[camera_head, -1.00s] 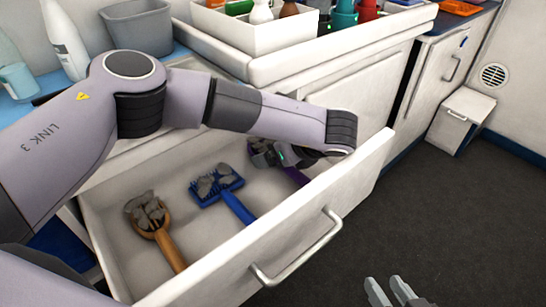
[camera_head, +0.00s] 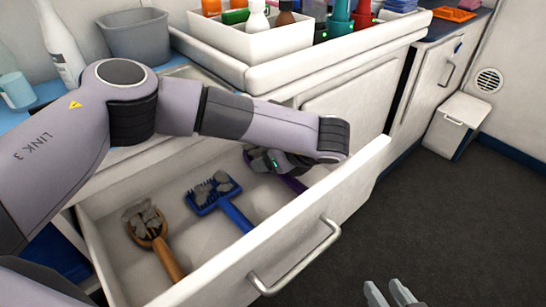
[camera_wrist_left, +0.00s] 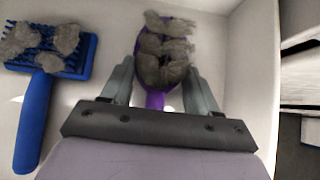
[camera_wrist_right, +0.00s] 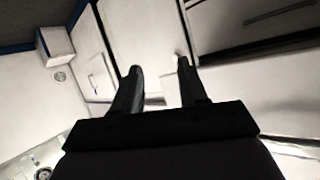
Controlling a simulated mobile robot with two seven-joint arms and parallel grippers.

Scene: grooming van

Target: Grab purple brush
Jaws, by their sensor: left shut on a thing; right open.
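The purple brush (camera_wrist_left: 171,27) lies in the open white drawer (camera_head: 318,205), with clumps of grey hair on its head. My right gripper (camera_head: 391,292) is open and empty, low over the dark floor at the bottom of the head view.
A blue brush (camera_head: 222,200) and an orange-brown brush (camera_head: 158,244), both with grey hair, lie left of the purple one. The drawer's front wall has a metal handle (camera_head: 296,262). A white bin (camera_head: 457,126) stands at right; the floor is clear.

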